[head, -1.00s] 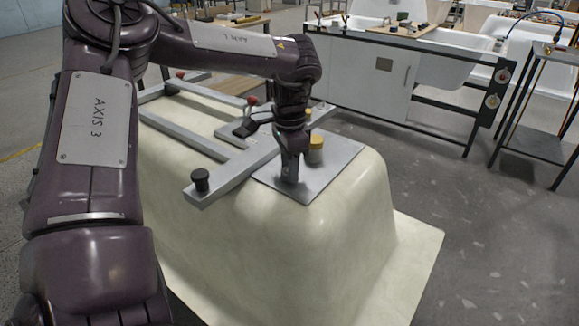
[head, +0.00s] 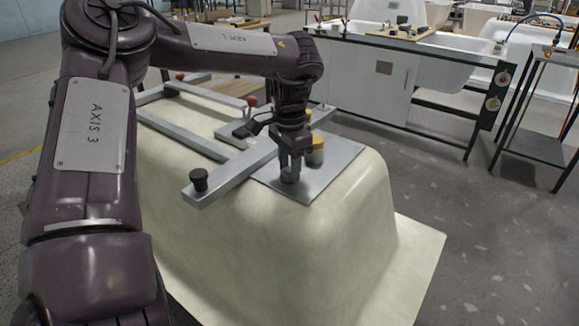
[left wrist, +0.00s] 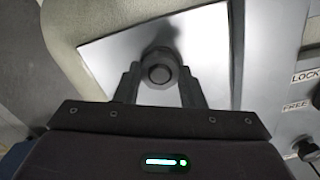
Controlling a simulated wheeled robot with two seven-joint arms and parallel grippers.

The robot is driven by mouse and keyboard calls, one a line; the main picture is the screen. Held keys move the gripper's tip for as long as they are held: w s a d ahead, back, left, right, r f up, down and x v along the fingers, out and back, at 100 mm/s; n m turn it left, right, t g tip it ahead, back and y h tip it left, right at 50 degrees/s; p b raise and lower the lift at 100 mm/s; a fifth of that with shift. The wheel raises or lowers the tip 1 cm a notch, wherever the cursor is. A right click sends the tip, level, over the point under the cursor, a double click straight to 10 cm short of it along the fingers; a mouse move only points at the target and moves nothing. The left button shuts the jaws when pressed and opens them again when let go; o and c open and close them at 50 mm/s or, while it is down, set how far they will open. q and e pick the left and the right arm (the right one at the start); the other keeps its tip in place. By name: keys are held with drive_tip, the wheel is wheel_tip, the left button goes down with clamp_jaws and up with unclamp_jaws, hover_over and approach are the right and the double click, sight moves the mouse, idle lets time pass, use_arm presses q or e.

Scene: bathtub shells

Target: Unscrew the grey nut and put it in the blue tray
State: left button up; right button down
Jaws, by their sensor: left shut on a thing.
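The grey nut (head: 290,174) stands on the bare metal plate (head: 334,163) on top of the upturned cream shell (head: 340,235). In the left wrist view the nut (left wrist: 160,68) is a dark round piece with a hole in its top, between my two fingers. My left gripper (head: 291,168) points down and is shut on the nut, a finger on each side. It also shows in the left wrist view (left wrist: 160,80). The blue tray cannot be made out; a dark blue patch at the lower left of the wrist view is unclear. My right gripper is out of view.
A yellow-topped post (head: 317,151) stands close behind and right of my left gripper. A grey clamp bar (head: 232,178) with a black knob (head: 199,179) lies to the left. Red-knobbed levers (head: 252,101) are behind. LOCK and FREE labels (left wrist: 303,78) show in the wrist view.

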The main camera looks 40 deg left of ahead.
use_arm(q)
drive_tip(key=shift+n, duration=0.3)
drive_tip(key=shift+f+b, duration=0.15)
drive_tip(key=shift+b, duration=0.3)
drive_tip(key=shift+n+b, duration=0.35)
drive_tip(key=shift+n, duration=0.45)
drive_tip(key=shift+n+b, duration=0.6)
drive_tip(key=shift+n, duration=0.3)
drive_tip(key=shift+n+b, duration=0.65)
drive_tip(key=shift+n, duration=0.25)
drive_tip(key=shift+n+b, duration=0.5)
drive_tip(key=shift+n, duration=0.2)
drive_tip(key=shift+n+b, duration=0.3)
drive_tip(key=shift+n, duration=0.1)
drive_tip(key=o, duration=1.1)
drive_tip(key=shift+c, duration=0.7)
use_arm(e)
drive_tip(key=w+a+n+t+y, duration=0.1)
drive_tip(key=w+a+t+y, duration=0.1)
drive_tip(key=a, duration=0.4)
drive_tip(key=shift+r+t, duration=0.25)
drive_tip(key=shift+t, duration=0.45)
